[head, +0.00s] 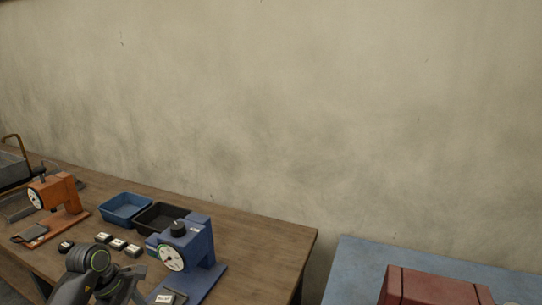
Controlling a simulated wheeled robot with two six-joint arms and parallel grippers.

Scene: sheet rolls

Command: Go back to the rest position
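Part of a dark grey arm of mine shows at the bottom left, in front of the wooden bench (262,262). Its round joint is raised over the bench's front part, left of the blue press-like device (200,245). I see no gripper fingers on it; the arm runs out of the picture at the bottom. My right arm and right gripper are not in the picture.
An orange press-like device (62,192) stands left on the bench. A blue tray (124,207) and a black tray (150,215) lie behind several small labelled blocks (118,243). Right, past a gap, a blue surface (360,262) bears a dark red block (432,288).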

